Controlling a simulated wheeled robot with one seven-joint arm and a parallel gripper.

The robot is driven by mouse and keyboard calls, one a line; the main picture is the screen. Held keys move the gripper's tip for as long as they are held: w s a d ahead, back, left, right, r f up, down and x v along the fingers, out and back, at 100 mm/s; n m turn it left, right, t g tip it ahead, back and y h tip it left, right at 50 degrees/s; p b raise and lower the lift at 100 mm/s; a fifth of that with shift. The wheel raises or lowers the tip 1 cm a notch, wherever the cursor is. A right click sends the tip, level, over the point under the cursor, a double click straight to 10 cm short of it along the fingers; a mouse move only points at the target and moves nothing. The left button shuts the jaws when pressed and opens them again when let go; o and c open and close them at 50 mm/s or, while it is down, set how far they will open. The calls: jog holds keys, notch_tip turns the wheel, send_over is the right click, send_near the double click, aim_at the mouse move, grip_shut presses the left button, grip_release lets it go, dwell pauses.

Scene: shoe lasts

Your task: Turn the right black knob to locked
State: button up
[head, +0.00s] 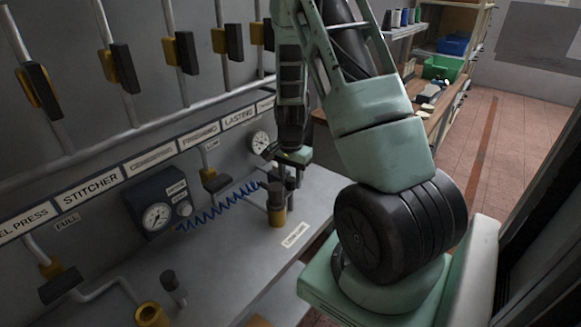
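The right black knob (276,193) stands upright on a brass collar (278,217) on the grey bench top. My arm reaches down from above, and my gripper (288,178) is at or just behind the top of this knob. The fingers are small, dark and partly overlapped by the knob, so I cannot tell whether they touch it or how far apart they are. Another black knob (170,281) stands at the lower left, near a brass fitting (152,314). A small white label (295,236) lies on the bench beside the right knob; its text is too small to read surely.
A blue coiled hose (218,206) runs left of the right knob. A gauge box (158,205) and a round gauge (260,142) are on the wall side. Several black-handled valves hang above. Shelving with a green bin (442,67) stands behind; the tiled floor at right is clear.

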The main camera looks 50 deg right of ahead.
aim_at(290, 178)
notch_tip(290, 178, up, 17)
jog(key=b, duration=0.1)
jog(key=shift+r+b, duration=0.15)
jog(key=shift+b, duration=0.2)
dwell(0.5)
jog(key=a+n+y, duration=0.1)
jog(key=a+n, duration=1.1)
jog(key=a, duration=1.6)
jog(key=s+a+f+n, duration=0.2)
jog(key=s+a+n, duration=1)
jog(key=s, duration=0.4)
jog(key=shift+a+n, duration=0.3)
jog(key=shift+a, duration=0.5)
jog(key=shift+o, duration=0.2)
